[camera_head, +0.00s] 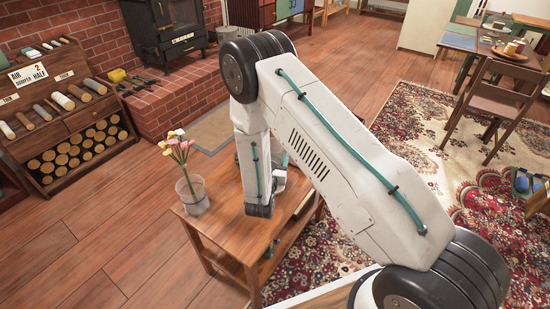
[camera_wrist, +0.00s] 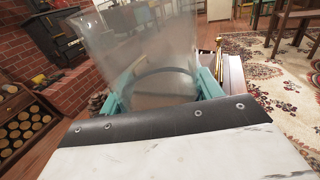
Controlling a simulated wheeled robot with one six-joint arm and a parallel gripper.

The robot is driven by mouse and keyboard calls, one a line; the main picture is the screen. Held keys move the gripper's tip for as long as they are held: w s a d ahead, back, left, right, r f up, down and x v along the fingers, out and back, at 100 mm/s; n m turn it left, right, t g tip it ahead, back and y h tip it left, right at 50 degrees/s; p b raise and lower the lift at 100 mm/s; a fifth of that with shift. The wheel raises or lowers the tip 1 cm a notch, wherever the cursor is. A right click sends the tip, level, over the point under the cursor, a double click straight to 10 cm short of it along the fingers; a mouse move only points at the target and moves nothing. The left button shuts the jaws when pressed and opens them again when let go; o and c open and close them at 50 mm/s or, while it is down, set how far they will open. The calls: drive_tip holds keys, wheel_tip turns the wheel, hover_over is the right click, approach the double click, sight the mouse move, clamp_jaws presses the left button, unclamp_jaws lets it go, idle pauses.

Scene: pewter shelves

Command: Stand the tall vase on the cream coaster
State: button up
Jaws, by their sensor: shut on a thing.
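A tall, see-through glass vessel, which I take for the tall vase (camera_wrist: 140,40), stands up between the teal fingers of my gripper (camera_wrist: 162,88) in the wrist view. My gripper is shut on it, and the vase tilts in that picture. It looks empty.
A glass pot with flowers (camera_head: 192,192) stands at the left end of the wooden table (camera_head: 228,224). A slim brass item (camera_wrist: 218,46) shows right of the held vase. A log rack (camera_head: 75,150) and brick hearth (camera_head: 165,105) lie left. Floor in front is clear.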

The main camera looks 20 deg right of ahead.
drive_tip(key=shift+f, duration=0.4)
drive_tip(key=o, duration=1.3)
